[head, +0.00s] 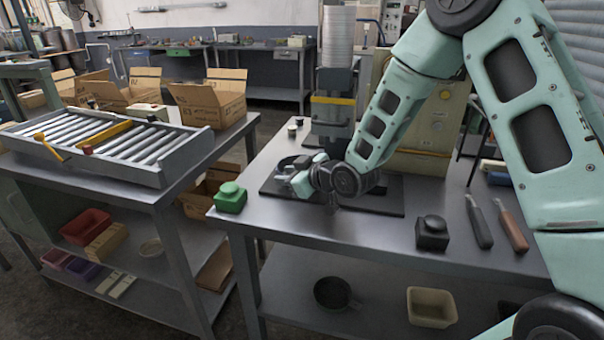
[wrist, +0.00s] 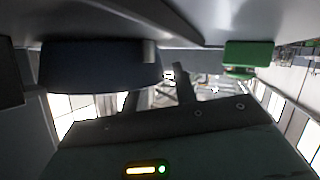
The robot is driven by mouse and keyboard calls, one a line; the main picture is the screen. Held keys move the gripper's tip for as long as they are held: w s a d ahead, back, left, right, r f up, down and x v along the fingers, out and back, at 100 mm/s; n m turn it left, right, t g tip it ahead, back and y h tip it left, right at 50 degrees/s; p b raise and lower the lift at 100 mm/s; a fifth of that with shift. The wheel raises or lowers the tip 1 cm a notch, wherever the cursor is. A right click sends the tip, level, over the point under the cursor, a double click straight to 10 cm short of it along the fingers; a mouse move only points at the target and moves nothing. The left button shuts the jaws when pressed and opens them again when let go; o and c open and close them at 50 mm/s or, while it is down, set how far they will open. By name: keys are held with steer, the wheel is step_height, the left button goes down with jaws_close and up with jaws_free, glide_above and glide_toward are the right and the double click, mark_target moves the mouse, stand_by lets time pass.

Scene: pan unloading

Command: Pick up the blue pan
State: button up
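The blue pan shows in the wrist view as a dark navy shape (wrist: 95,65) at the upper left, with a small grey piece at its right end. In the head view a dark rounded shape (head: 286,161), probably the same pan, lies on the dark mat (head: 386,203), partly hidden by my gripper (head: 284,178). My gripper is low over the mat, on the near side of that shape. In the wrist view its two fingers (wrist: 157,88) stand apart with nothing between them. I cannot tell whether a finger touches the pan.
A green block (head: 230,197) stands at the table's left corner; it also shows in the wrist view (wrist: 248,54). A black block (head: 432,233) and two handled tools (head: 479,222) lie to the right. A machine (head: 333,105) stands behind the mat.

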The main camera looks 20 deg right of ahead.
jaws_close()
steer(key=shift+r, duration=0.1)
